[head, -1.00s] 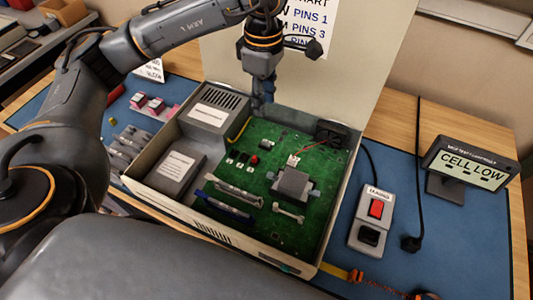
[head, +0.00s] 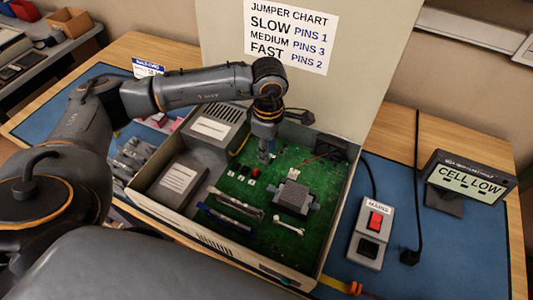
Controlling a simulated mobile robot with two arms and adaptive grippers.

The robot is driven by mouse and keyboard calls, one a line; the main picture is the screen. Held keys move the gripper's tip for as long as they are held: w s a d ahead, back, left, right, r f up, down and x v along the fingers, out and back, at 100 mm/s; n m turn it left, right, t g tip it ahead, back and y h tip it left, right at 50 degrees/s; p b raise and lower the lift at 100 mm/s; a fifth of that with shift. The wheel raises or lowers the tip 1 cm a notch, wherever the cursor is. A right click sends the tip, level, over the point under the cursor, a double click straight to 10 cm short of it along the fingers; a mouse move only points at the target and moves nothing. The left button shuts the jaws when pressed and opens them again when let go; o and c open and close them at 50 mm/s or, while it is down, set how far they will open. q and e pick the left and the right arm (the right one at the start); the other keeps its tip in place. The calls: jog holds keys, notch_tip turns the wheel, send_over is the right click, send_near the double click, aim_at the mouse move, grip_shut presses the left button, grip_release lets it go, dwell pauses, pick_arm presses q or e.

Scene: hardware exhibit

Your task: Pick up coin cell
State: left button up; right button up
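My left gripper (head: 265,156) points straight down over the back middle of the green circuit board (head: 235,190) inside the open computer case (head: 330,245). Its fingertips are small and close to the board, and I cannot tell whether they are open or shut. I cannot make out the coin cell clearly. A small part at the back middle of the board is now hidden behind the gripper. The monitor (head: 465,182) at the right reads CELL LOW. My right gripper is not in view.
A power supply box (head: 212,128) and a drive box (head: 178,180) fill the case's left side. A grey heatsink block (head: 293,197) and memory sticks (head: 235,203) stand nearby. The raised lid (head: 370,60) is behind. A red-switch box (head: 372,232) sits right on the blue mat.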

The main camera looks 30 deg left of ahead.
pick_arm(q)
jog(key=shift+f, duration=0.6)
grip_shut()
jog(key=shift+r, duration=0.45)
notch_tip(320, 180, up, 2)
jog(key=shift+r, duration=0.2)
jog(key=s+r+b, duration=0.3)
jog(key=s+r, duration=0.6)
jog(key=s, duration=0.5)
jog(key=shift+d+r, duration=0.35)
